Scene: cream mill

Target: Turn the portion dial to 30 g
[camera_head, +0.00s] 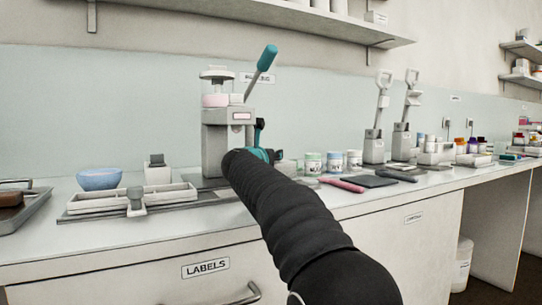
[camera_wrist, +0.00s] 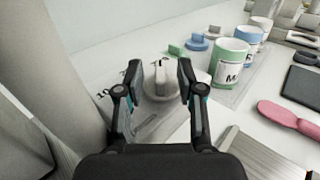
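The portion dial (camera_wrist: 159,88) is a pale round knob with a raised grip bar, seen in the wrist view between my fingertips. Printed marks show around it; one at its left reads like 10, and another above it is partly covered. The bar points roughly up in the picture, towards that upper mark. My gripper (camera_wrist: 161,78) is open, one finger on each side of the bar, with visible gaps. In the head view the grey filling machine (camera_head: 215,150) with its teal lever (camera_head: 262,70) stands on the counter; my arm hides the dial there.
Green and blue labelled jars (camera_wrist: 228,62) stand right of the dial. A pink tool (camera_wrist: 289,117) and a dark mat (camera_wrist: 303,86) lie further right. In the head view, a blue bowl (camera_head: 99,179) and a white tray (camera_head: 100,202) are left of the machine.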

